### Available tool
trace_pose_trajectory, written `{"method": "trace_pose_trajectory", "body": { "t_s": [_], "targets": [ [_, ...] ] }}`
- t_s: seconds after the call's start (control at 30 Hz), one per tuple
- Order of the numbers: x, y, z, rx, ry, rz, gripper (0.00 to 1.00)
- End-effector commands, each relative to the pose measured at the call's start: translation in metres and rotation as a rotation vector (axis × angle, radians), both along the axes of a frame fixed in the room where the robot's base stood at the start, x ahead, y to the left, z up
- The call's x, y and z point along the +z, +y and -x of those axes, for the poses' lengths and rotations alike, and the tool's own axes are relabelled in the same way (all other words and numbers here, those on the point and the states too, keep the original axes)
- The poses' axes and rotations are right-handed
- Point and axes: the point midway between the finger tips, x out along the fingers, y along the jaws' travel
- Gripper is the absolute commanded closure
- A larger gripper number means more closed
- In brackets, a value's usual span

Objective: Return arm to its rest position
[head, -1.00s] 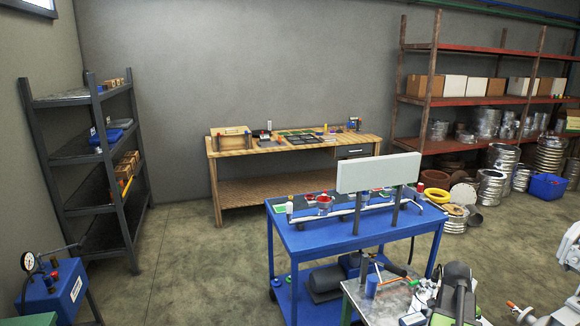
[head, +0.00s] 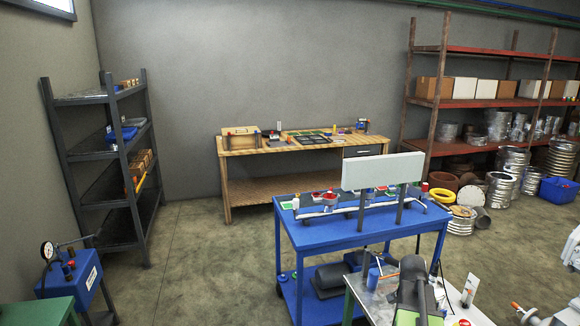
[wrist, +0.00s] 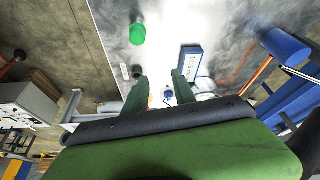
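My gripper (wrist: 160,82) shows in the wrist view with two green fingers spread apart. It is open, and nothing is clearly held between them. Small blue and white items show beyond the gap, on or near a grey tabletop. In the head view my arm (head: 411,290) rises at the bottom, right of centre, in front of the grey metal table. The gripper's fingers cannot be made out in the head view.
The grey table (head: 362,292) carries a blue cylinder (head: 373,279) and small tools close to my arm. The blue cart (head: 330,238) stands just behind it with a pale panel (head: 382,171). A green-capped item (wrist: 137,34) and a blue-white box (wrist: 190,57) lie beyond my fingers.

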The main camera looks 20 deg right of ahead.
Motion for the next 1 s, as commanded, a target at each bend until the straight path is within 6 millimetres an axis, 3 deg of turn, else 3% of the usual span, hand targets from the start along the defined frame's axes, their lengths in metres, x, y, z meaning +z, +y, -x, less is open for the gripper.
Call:
{"method": "trace_pose_trajectory", "body": {
  "t_s": [0.17, 0.33, 0.5, 0.6, 0.73, 1.0],
  "targets": [
    [-0.002, 0.092, -0.050, 0.159, 0.003, -0.026, 0.68],
    [-0.008, 0.232, -0.083, 0.445, 0.053, -0.080, 0.68],
    [-0.013, 0.360, -0.074, 0.790, 0.148, -0.145, 0.68],
    [-0.016, 0.412, -0.051, 1.005, 0.218, -0.193, 0.68],
    [-0.018, 0.426, -0.024, 1.228, 0.298, -0.257, 0.68],
    [-0.018, 0.423, -0.021, 1.336, 0.330, -0.261, 0.68]
  ]
}}
